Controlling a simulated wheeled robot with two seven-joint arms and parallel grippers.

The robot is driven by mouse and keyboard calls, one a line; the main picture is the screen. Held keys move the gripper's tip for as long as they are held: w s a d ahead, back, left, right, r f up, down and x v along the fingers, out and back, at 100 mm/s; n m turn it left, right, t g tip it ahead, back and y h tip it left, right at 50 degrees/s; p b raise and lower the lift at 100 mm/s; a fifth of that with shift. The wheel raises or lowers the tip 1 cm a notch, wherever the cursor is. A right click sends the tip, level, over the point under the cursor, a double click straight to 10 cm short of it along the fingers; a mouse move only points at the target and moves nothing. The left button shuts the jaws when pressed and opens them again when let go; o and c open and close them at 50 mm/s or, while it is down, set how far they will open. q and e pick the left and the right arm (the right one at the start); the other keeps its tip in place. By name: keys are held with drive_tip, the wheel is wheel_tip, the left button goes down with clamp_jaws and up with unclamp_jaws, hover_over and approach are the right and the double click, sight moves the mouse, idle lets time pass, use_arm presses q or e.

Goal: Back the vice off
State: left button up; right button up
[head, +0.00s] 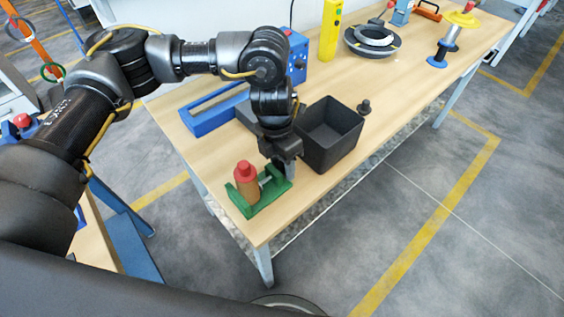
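A green vice (243,206) sits near the front corner of the wooden table. A tan cylinder with a red top (245,181) stands upright in it, between its jaws. A grey screw (266,183) shows on the vice's right side. My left gripper (288,171) points down at the right end of the vice, by the screw. Its fingers are mostly hidden by its own body and the vice, so I cannot tell whether it is open or touching the screw. My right gripper is not in view.
A black open bin (353,152) stands just right of my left gripper, with a small black knob (365,106) behind it. A blue frame (207,122) lies on the table (399,96) to the left. Rings and a yellow-topped spool (448,45) stand farther back.

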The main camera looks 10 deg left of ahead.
use_arm(q)
drive_tip(key=c, duration=0.7)
drive_tip(key=shift+o, duration=0.2)
drive_tip(key=shift+s+d+r+t+y, duration=0.1)
drive_tip(key=shift+r+t+y, duration=0.05)
drive_tip(key=shift+t+y, duration=0.15)
drive_tip(key=shift+d+t+y+p, duration=0.1)
drive_tip(key=shift+t+y+p, duration=0.35)
drive_tip(key=shift+t+y, duration=0.35)
drive_tip(key=o, duration=1)
wheel_tip(320, 180, up, 11)
drive_tip(key=b, duration=0.1)
drive_tip(key=shift+s+d+f, duration=0.2)
drive_tip(key=shift+s+d, duration=0.15)
drive_tip(key=shift+d, duration=0.05)
